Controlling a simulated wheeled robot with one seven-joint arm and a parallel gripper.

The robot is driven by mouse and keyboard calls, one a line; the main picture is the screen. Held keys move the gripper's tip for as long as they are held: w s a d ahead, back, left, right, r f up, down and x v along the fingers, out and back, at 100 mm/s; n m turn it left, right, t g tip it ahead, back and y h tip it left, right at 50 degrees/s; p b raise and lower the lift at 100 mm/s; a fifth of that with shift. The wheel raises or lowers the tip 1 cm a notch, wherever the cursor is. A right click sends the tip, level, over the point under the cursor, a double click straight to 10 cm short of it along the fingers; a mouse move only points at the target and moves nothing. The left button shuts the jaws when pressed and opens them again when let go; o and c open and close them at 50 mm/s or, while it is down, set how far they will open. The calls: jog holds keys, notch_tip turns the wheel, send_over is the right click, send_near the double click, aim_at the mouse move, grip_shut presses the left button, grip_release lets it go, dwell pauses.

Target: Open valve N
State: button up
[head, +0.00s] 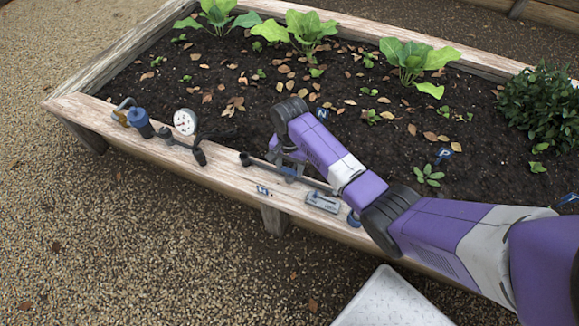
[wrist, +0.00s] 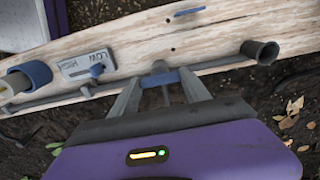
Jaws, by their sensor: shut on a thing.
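A grey pipe (wrist: 215,66) runs along the front plank of the raised bed. A small blue valve handle (wrist: 160,79) sits on it, beside a grey stem; it also shows in the head view (head: 288,171). My gripper (wrist: 161,84) is shut on this handle, with one finger at each side. In the head view my gripper (head: 288,158) reaches down to the pipe from above.
A grey slider plate (head: 322,202) with a blue knob is fixed to the plank right of the valve. A pressure gauge (head: 185,122) and a blue fitting (head: 140,123) stand at the left. Leafy plants (head: 414,62) grow behind. A blue N marker (head: 322,114) stands in the soil.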

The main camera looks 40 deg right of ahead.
jog(key=shift+r+n+p, duration=0.1)
jog(key=shift+n+p, duration=0.2)
jog(key=shift+p, duration=0.05)
jog(key=n+p, duration=0.2)
jog(key=n, duration=0.1)
jog(key=shift+a+n+p, duration=0.1)
jog(key=shift+n+p, duration=0.2)
jog(key=shift+p, duration=0.1)
jog(key=n+p, duration=0.2)
jog(key=n, duration=0.2)
jog(key=shift+n, duration=0.3)
jog(key=n+p, duration=0.1)
jog(key=n, duration=0.3)
jog(key=shift+p, duration=0.35)
jog(key=n+p, duration=0.1)
jog(key=n, duration=0.4)
jog(key=o, duration=1.4)
